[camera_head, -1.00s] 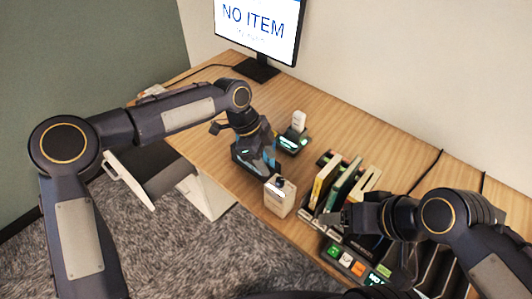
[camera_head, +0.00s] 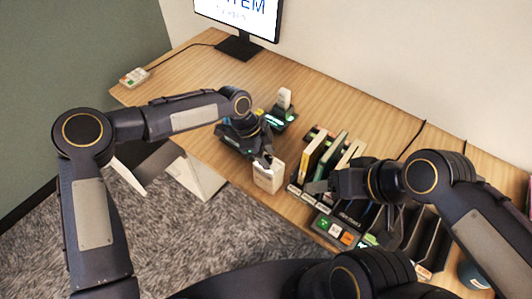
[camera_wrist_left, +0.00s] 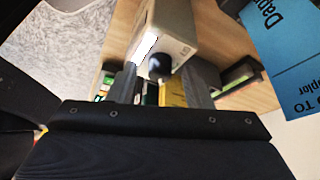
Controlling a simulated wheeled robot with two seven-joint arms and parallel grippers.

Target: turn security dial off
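The security dial looks to be the black knob on a cream box (camera_head: 268,178) at the table's front edge. In the left wrist view the knob (camera_wrist_left: 160,66) sits on the box (camera_wrist_left: 172,28), with a lit white patch beside it. My left gripper (camera_head: 266,161) is at the top of the box in the head view. In the left wrist view its fingers (camera_wrist_left: 160,88) are apart, with the knob in line with the gap; contact is not clear. My right gripper (camera_head: 318,187) is by the slotted rack, its fingers too small to read.
A rack (camera_head: 313,155) with several upright coloured pieces stands right of the box. A panel of coloured buttons (camera_head: 345,235) is in front of it. A lit device (camera_head: 280,118) with a white item is behind. A blue card (camera_wrist_left: 285,55) with print hangs close in the wrist view.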

